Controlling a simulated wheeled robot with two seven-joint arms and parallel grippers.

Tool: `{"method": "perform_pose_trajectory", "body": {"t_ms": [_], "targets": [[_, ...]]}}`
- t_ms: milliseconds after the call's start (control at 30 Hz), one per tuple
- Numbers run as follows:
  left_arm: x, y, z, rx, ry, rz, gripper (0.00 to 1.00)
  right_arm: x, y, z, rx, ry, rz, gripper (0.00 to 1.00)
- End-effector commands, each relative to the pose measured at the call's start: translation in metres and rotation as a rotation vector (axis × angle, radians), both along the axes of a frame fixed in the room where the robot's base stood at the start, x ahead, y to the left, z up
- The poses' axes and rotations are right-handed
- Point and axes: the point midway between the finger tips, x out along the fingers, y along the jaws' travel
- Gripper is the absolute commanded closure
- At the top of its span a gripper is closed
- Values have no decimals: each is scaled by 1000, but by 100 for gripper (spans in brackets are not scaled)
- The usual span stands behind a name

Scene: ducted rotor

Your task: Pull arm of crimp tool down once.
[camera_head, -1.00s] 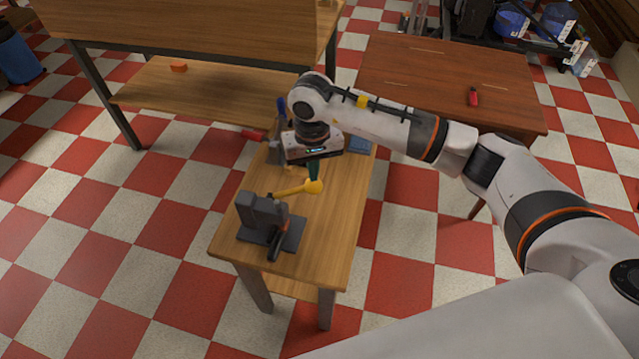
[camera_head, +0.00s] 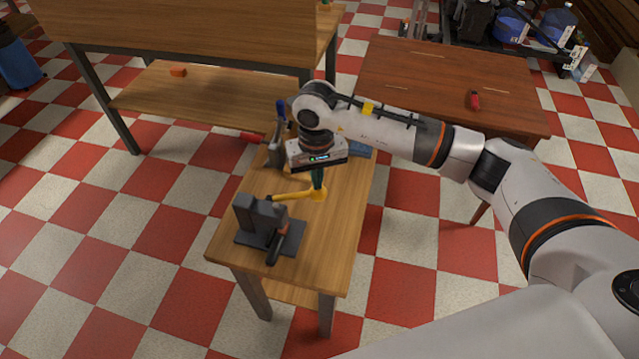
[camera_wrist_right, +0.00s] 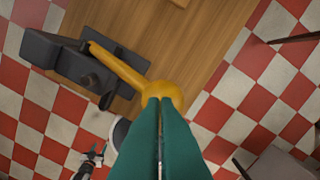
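The crimp tool is a dark grey block on a flat base (camera_head: 258,214) on the near part of the small wooden table. Its yellow arm (camera_head: 300,194) reaches out to the right and ends in a round knob. The tool (camera_wrist_right: 55,58) and its yellow arm (camera_wrist_right: 121,69) also show in the right wrist view. My right gripper (camera_head: 318,186) points down over the knob. Its green fingers (camera_wrist_right: 159,100) lie side by side with only a thin gap, tips at the knob and seemingly touching it. The knob is not between them.
The small wooden table (camera_head: 340,235) has bare top right of the tool. A grey object with a blue handle (camera_head: 281,108) stands behind the gripper. A brown table (camera_head: 420,70) with a red item (camera_head: 475,100) is at the back right. A wooden bench (camera_head: 150,100) is at left.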

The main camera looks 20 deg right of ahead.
Motion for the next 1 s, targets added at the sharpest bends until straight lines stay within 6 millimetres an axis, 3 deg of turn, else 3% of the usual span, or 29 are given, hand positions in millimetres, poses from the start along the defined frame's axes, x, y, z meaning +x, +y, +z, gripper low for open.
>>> {"method": "perform_pose_trajectory", "body": {"t_ms": [300,733,1000], "targets": [[0,0,-17,0,0,0,50,-4,-6,-17,-1,1,0,100],[0,0,-19,0,0,0,50,-6,-7,-18,0,1,0,100],[0,0,-36,0,0,0,50,-8,-12,-33,0,0,0,100]]}}
